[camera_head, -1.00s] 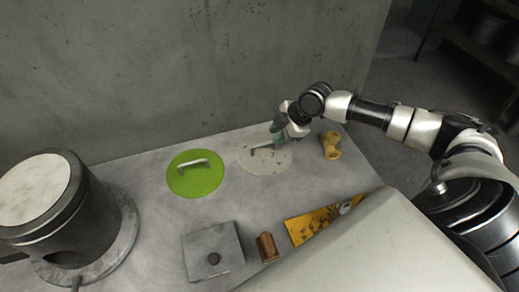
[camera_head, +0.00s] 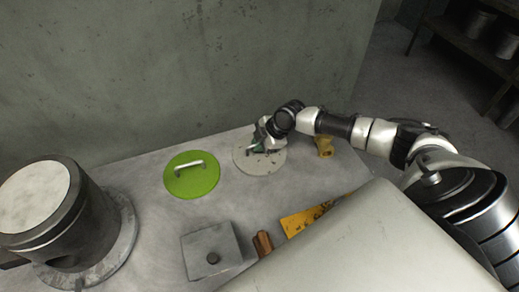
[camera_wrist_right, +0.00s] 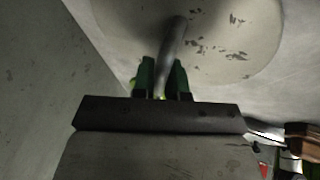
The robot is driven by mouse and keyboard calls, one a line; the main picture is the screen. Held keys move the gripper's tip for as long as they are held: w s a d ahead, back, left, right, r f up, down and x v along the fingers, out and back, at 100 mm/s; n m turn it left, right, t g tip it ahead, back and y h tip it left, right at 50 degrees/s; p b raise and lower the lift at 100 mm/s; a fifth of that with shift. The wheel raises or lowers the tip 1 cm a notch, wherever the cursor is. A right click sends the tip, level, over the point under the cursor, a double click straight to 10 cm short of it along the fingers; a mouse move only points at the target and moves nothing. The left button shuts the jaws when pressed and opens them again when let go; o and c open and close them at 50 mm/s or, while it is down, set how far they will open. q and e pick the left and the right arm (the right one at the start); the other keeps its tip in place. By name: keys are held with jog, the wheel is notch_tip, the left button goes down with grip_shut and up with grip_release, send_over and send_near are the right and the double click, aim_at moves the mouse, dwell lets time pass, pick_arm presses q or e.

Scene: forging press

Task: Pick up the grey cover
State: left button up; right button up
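The grey cover (camera_head: 245,164) is a flat, speckled round disc on the table, right of the green cover. In the wrist view the grey cover (camera_wrist_right: 230,35) fills the top, and its bar handle (camera_wrist_right: 172,45) runs down between my fingers. My right gripper (camera_head: 256,148) is over the grey cover at its handle. In the wrist view the green fingers of my right gripper (camera_wrist_right: 164,75) stand on either side of the bar, with a small gap beside it, so they look open around it. My left gripper is not in view.
The green cover (camera_head: 185,182) with a pale handle lies to the left. A grey block (camera_head: 205,240), a copper piece (camera_head: 262,243) and a yellow plate (camera_head: 298,221) lie in front. A large dark cylinder (camera_head: 70,215) stands at left; a wall (camera_head: 180,70) rises behind.

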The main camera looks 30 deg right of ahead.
grip_shut()
jog(key=shift+r, duration=0.15)
